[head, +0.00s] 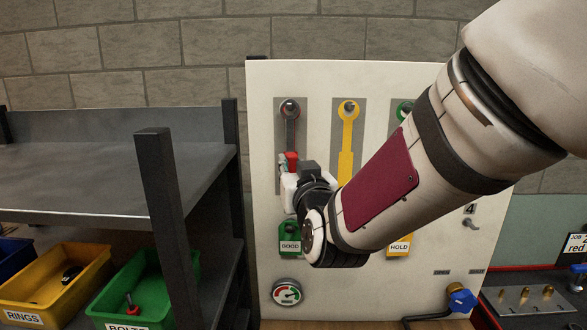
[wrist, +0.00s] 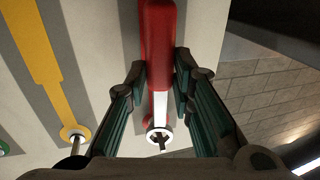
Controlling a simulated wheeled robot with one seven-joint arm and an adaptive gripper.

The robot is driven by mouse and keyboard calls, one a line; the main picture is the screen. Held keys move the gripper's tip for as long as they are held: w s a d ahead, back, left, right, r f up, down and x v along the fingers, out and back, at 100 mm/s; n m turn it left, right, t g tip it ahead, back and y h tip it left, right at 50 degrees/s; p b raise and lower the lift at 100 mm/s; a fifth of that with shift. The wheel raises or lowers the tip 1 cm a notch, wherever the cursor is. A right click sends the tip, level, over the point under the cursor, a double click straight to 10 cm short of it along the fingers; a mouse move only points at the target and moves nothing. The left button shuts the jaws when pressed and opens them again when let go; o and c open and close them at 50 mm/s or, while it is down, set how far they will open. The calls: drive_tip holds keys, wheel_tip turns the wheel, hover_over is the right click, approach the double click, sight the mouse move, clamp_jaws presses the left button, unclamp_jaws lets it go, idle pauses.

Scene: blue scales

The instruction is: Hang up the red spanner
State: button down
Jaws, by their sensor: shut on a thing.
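The red spanner has a red handle (wrist: 160,42) and a pale metal shank with a ring end (wrist: 158,135). In the head view its red handle (head: 291,157) shows above my gripper, and the spanner stands upright in front of the leftmost peg place on the white board (head: 370,80). My gripper (wrist: 161,80) is shut on the handle, one finger on each side. The ring lines up with the leftmost peg (head: 290,105). A dark shape shows in the ring's hole; I cannot tell whether the peg is through it. My gripper and arm hide the handle's lower part.
A yellow spanner shape (head: 347,135) with its own peg is right of the red spanner. GOOD (head: 290,242) and HOLD (head: 399,245) tags and a gauge (head: 287,293) are lower on the board. A dark shelf (head: 110,180) with bins stands close on the left.

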drive_tip(key=c, duration=1.3)
unclamp_jaws()
drive_tip(key=a+p+v, duration=0.1)
drive_tip(key=p+v, duration=0.1)
drive_tip(key=v, duration=0.4)
drive_tip(key=shift+s+a+p, duration=0.3)
drive_tip(key=shift+s, duration=0.25)
idle(1.0)
drive_tip(key=shift+d, duration=0.15)
idle(1.0)
